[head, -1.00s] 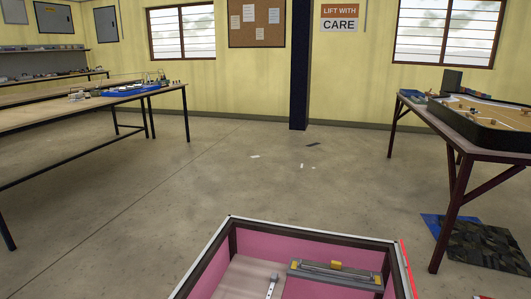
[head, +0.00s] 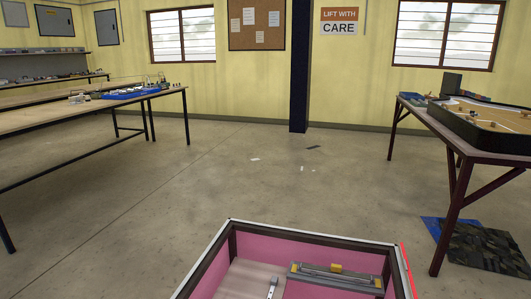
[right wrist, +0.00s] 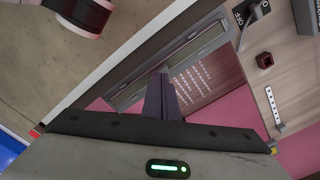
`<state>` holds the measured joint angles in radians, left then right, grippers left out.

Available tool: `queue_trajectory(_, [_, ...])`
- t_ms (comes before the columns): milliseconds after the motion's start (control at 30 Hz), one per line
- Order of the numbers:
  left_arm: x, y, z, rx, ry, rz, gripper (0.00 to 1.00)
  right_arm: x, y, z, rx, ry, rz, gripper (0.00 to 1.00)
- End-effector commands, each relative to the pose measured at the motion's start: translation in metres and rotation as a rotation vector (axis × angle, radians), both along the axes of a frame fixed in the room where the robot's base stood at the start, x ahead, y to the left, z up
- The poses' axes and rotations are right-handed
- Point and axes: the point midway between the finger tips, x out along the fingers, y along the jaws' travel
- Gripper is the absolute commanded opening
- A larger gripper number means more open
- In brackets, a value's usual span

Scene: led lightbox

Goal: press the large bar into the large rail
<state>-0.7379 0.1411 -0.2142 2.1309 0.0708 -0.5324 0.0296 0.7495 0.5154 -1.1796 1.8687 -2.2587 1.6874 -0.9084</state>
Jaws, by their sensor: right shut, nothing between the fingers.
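A long grey rail-like piece (head: 318,279) with yellow ends and a yellow block on top lies along the far side inside the pink-walled box. I cannot tell the large bar and the large rail apart there. In the right wrist view a long grey channel (right wrist: 206,45) runs beside the box's edge. My right gripper (right wrist: 161,77) is shut and empty, its dark fingertips over or near this channel; I cannot tell whether they touch it. My left gripper is not in view.
The box rim (head: 310,235) is raised around the work. Tables stand well away.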

Motion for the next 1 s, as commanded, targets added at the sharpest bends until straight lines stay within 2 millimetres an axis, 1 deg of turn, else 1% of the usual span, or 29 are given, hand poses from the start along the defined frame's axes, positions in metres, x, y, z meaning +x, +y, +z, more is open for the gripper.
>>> queue_trajectory(433, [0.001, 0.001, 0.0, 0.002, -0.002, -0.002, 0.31, 0.0, 0.0, 0.0, 0.0, 0.0, 0.0, 0.0])
queue_trajectory(867, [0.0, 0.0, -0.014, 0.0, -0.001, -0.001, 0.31, 0.0, 0.0, -0.014, 0.0, 0.0, 0.0, 0.0])
queue_trajectory(1000, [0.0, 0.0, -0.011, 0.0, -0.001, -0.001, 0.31, 0.0, 0.0, -0.012, 0.0, 0.0, 0.0, 0.0])
